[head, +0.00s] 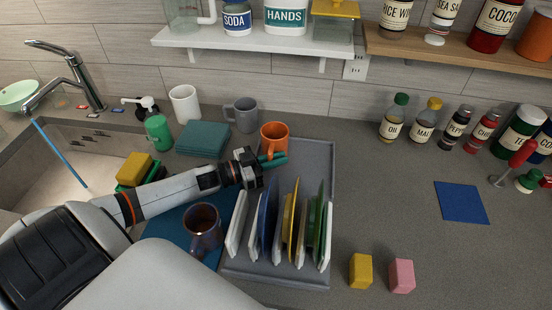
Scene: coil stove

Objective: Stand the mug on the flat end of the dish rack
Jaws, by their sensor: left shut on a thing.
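An orange mug (274,138) is upright at the back end of the grey dish rack (314,152), over its flat part. I cannot tell whether its base touches the rack. My left gripper (270,161) reaches in from the left and is shut at the near side of the orange mug; its fingers hide the mug's lower near side and the exact grip. Several plates stand in the slots of the rack's near part. My right gripper is not in view.
A dark mug (203,226) stands on a blue mat left of the rack. Yellow (360,270) and pink (402,275) blocks lie right of the rack. Bottles line the back right.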

